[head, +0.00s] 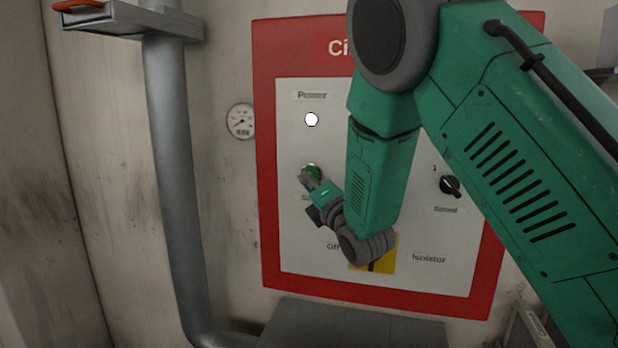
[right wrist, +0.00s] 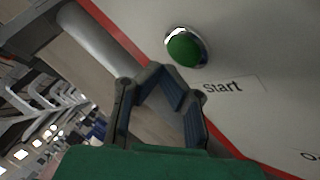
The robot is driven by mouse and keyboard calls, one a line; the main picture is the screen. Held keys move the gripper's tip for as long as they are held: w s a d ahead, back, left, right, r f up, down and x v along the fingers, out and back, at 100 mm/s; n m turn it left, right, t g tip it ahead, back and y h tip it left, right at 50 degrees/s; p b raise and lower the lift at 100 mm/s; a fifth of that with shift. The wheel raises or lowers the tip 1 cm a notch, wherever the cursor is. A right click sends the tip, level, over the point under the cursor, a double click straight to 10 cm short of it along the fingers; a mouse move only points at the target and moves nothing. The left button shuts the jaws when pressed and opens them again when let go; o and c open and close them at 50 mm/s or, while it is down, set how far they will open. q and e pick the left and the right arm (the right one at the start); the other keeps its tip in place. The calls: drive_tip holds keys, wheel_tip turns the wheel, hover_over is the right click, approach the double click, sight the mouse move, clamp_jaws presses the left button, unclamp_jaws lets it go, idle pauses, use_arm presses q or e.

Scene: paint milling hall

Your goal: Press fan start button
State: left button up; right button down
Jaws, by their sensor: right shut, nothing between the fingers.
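The green fan start button (head: 312,170) sits in a metal ring on the white panel face, at left of centre in the head view. In the right wrist view the same button (right wrist: 184,50) stands above a label reading "Start". My right gripper (head: 307,180) is shut and empty, with its fingertips just in front of the button's lower part. In the right wrist view its fingers (right wrist: 165,82) appear below the button; I cannot tell whether they touch it. The gripper hides part of the button and its label in the head view. My left gripper is not in view.
The red-framed panel (head: 266,200) also carries a white lamp (head: 311,120) under "Power", a black knob (head: 450,187) and a yellow isolator plate (head: 386,255). My right arm covers its middle. A gauge (head: 241,121) and a grey pipe (head: 172,180) are left.

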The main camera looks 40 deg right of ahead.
drive_tip(key=shift+w+d, duration=0.25)
drive_tip(key=shift+d, duration=0.2)
drive_tip(key=shift+w+d+b, duration=0.25)
drive_tip(key=shift+d+b, duration=0.05)
drive_tip(key=shift+b, duration=0.05)
idle(0.6)
drive_tip(key=shift+s+a, duration=0.1)
drive_tip(key=shift+a, duration=0.05)
drive_tip(key=shift+s+a+r, duration=0.1)
drive_tip(key=shift+s+a, duration=0.35)
drive_tip(key=shift+a, duration=0.15)
drive_tip(key=shift+s+a+b, duration=0.65)
drive_tip(key=shift+s+a, duration=1)
drive_tip(key=shift+a, duration=0.3)
drive_tip(key=shift+d, duration=0.1)
